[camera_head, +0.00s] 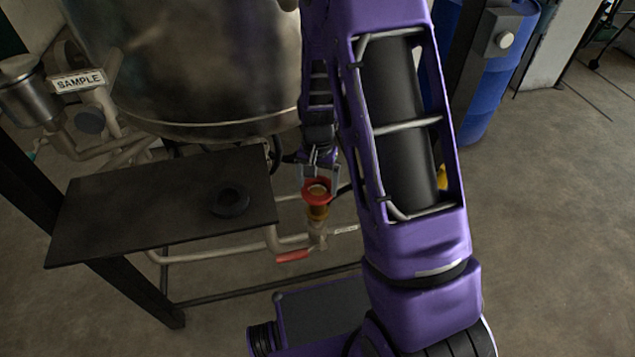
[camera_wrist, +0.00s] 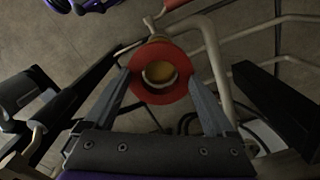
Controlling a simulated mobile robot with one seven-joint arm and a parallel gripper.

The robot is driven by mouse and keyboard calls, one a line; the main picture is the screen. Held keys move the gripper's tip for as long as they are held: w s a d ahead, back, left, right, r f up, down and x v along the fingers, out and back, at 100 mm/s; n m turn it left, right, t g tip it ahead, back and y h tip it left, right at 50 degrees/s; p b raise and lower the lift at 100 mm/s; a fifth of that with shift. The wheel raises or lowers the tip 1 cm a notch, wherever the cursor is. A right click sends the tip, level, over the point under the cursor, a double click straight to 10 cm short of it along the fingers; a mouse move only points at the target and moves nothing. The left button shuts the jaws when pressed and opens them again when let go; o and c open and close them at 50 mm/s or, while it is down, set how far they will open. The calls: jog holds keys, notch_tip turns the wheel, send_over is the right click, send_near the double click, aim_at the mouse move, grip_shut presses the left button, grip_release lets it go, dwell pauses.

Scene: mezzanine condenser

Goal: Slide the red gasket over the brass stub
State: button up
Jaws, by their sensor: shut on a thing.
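The red gasket (camera_head: 317,199) is a flat ring, held between the two fingers of my gripper (camera_head: 319,174). The brass stub (camera_head: 317,213) stands upright on the pipework directly below it. In the wrist view, the red gasket (camera_wrist: 160,98) sits between the fingertips of my gripper (camera_wrist: 160,80). The round brass end of the stub (camera_wrist: 159,71) shows through the ring's hole, close to centred, with a darker crescent along its lower side. I cannot tell exactly how far the ring is down over the stub. The stub's lower part is hidden by the ring in the wrist view.
A dark shelf (camera_head: 120,215) with a black ring (camera_head: 229,201) lies left of the stub. A large metal vessel (camera_head: 190,60) stands behind. A red-handled valve (camera_head: 293,256) and pipes run below. A blue drum (camera_head: 490,85) stands at the right. Open floor lies at the lower right.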

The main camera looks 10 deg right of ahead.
aim_at(317, 203)
jog(key=shift+f+b, duration=2.45)
jog(key=shift+f, duration=1.45)
jog(key=o, duration=1)
notch_tip(317, 203, up, 18)
jog(key=p, duration=0.3)
jog(key=shift+f, duration=0.25)
